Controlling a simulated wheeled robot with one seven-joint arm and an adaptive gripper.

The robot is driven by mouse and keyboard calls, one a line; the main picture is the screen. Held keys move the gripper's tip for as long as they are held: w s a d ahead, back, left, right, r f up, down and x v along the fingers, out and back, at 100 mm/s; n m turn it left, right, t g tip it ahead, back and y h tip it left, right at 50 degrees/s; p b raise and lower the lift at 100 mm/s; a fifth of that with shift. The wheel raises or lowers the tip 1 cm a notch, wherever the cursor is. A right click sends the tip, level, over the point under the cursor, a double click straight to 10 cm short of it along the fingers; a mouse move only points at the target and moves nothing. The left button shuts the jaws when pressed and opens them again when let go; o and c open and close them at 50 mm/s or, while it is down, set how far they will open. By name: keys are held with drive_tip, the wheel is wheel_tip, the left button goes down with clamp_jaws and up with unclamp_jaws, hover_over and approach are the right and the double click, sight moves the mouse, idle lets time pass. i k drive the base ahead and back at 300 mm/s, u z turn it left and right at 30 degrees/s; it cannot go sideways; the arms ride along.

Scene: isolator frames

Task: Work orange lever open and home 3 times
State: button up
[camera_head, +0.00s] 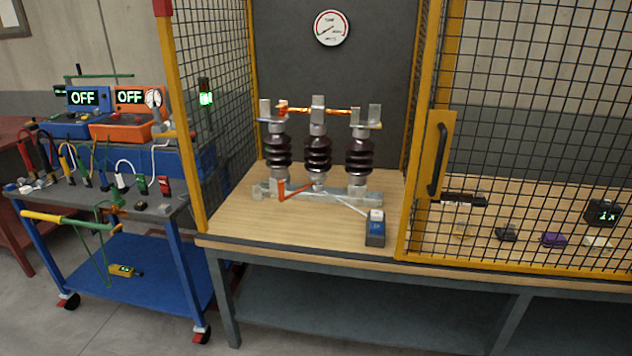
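An isolator frame stands on the wooden bench top inside a yellow-framed mesh cage. It has three dark brown ribbed insulators (318,153) on a pale metal base (345,198). An orange lever (296,190) sits low at the left front of the base, with a short upright part and an arm slanting to the right. An orange-copper bar (325,111) runs across the metal contacts at the top of the insulators; whether it touches each contact is too small to tell. My gripper is not in view.
The cage front is open before the isolator; a mesh door (440,160) with a dark handle stands to the right. A small blue-grey box (375,230) sits at the bench's front edge. A cart (110,200) with instruments and cables stands left. Bare bench lies left of the isolator.

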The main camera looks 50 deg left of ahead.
sight(317, 158)
drive_tip(key=z, duration=0.8)
drive_tip(key=i, duration=0.35)
drive_tip(key=u, duration=2.7)
